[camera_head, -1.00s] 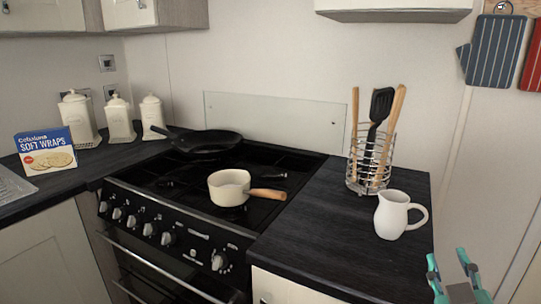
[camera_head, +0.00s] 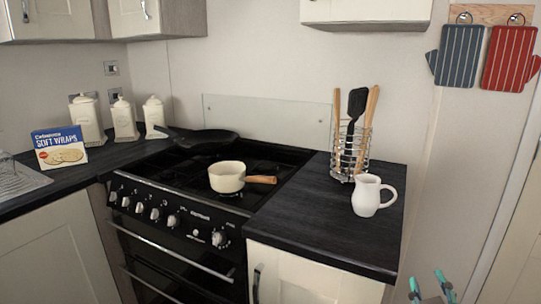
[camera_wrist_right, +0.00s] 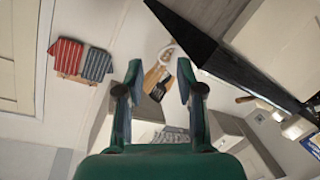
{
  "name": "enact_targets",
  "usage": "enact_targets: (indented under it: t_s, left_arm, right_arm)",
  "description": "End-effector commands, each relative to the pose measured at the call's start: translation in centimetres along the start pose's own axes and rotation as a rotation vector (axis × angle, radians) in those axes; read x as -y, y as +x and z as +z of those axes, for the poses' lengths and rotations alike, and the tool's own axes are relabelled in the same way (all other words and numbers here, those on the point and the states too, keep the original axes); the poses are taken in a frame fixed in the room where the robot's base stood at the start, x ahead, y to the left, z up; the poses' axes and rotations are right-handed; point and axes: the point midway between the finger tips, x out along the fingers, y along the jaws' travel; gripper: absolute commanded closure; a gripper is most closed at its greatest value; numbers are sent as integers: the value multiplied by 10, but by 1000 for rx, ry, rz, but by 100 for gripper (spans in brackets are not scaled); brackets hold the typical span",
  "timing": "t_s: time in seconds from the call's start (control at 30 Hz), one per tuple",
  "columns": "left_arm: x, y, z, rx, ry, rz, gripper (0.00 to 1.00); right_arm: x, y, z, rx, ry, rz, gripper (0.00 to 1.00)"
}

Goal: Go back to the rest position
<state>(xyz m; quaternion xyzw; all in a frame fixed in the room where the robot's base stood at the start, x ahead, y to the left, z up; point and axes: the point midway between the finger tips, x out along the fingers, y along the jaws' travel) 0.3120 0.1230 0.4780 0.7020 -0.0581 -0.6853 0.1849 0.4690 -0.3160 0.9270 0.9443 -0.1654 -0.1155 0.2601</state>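My right gripper (camera_head: 429,281) shows at the bottom right edge of the head view, with teal fingertips apart. It is in front of and below the worktop's right end, clear of everything. In the right wrist view, its two fingers (camera_wrist_right: 159,69) are spread wide with nothing between them. My left gripper is in neither view.
The black worktop (camera_head: 310,215) holds a white jug (camera_head: 366,200) and a wire utensil holder (camera_head: 349,155). A cream saucepan (camera_head: 227,178) and a black frying pan (camera_head: 207,139) sit on the stove. Oven mitts (camera_head: 459,55) hang on the wall.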

Motion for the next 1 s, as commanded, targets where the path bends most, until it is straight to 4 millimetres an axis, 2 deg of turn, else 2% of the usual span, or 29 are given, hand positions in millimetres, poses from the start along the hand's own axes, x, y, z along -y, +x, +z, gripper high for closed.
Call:
enact_targets:
  t_s: [0.27,0.37,0.47,0.5,0.57,0.6,0.67,0.8,0.9,1.0]
  left_arm:
    - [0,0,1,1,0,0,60]
    - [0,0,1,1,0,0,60]
    - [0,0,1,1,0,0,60]
    - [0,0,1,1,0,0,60]
    - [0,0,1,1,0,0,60]
    - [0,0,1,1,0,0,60]
    - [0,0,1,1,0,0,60]
    - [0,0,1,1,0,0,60]
    - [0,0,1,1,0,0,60]
    - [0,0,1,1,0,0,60]
  right_arm:
    - [62,27,60,139,-106,-129,63]
    - [98,33,93,204,-145,-216,63]
    - [147,33,139,295,-156,-343,63]
    - [168,30,160,339,-149,-402,63]
    - [200,20,192,409,-127,-490,63]
    - [220,11,212,459,-106,-549,63]
    - [248,-6,240,538,-64,-630,63]
    - [300,-52,292,724,49,-784,63]
    - [327,-88,317,859,135,-865,63]
    - [347,-122,333,1001,232,-921,63]
